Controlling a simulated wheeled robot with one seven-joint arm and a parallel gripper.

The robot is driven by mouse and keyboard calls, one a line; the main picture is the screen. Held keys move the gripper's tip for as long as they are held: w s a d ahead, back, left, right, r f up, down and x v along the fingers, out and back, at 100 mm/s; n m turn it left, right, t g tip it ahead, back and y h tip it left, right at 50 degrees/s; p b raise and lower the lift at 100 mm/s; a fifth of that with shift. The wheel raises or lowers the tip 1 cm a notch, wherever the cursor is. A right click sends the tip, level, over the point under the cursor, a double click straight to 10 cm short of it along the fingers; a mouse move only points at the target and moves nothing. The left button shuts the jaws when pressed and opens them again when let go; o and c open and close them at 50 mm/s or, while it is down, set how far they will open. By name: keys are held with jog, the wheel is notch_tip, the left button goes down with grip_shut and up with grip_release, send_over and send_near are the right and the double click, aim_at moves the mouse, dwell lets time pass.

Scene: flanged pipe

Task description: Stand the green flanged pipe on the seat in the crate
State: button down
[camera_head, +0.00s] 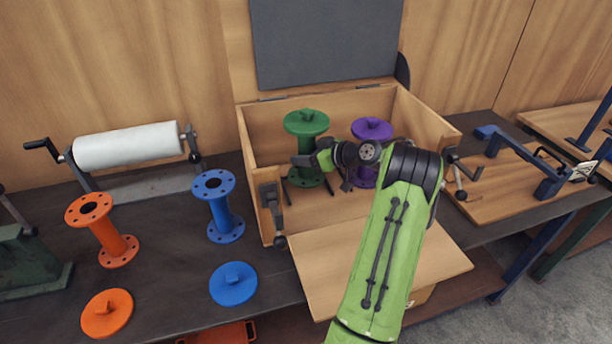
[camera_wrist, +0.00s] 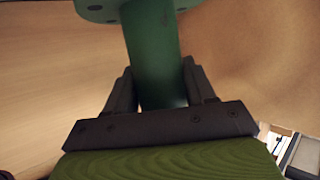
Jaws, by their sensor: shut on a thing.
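The green flanged pipe (camera_head: 305,145) is upright inside the open wooden crate (camera_head: 420,120), toward its left half. A green disc with a small knob tops it. My gripper (camera_head: 308,161) is shut on the pipe's lower shaft, reaching in from the right. In the wrist view the dark fingers (camera_wrist: 160,78) sit on both sides of the green shaft (camera_wrist: 150,45), below a flange with bolt holes. The pipe's lower flange shows only partly near the crate floor. I cannot tell whether it rests on the seat, which is hidden.
A purple flanged pipe (camera_head: 372,130) stands right of the green one, partly behind my arm. The crate's front flap (camera_head: 330,265) lies open. Left on the bench are a blue pipe (camera_head: 222,210), an orange pipe (camera_head: 105,235), a blue lid (camera_head: 233,284) and an orange lid (camera_head: 107,313).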

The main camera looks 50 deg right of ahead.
aim_at(308, 169)
jog(key=shift+f, duration=2.6)
jog(key=shift+f+b, duration=0.1)
jog(key=shift+b, duration=0.2)
jog(key=shift+c, duration=1.9)
grip_release()
jog(key=shift+f, duration=0.1)
jog(key=shift+s+d+r, duration=0.1)
jog(key=shift+s+r, duration=0.15)
jog(key=shift+r, duration=0.05)
jog(key=v, duration=1.1)
jog(key=shift+s, duration=0.25)
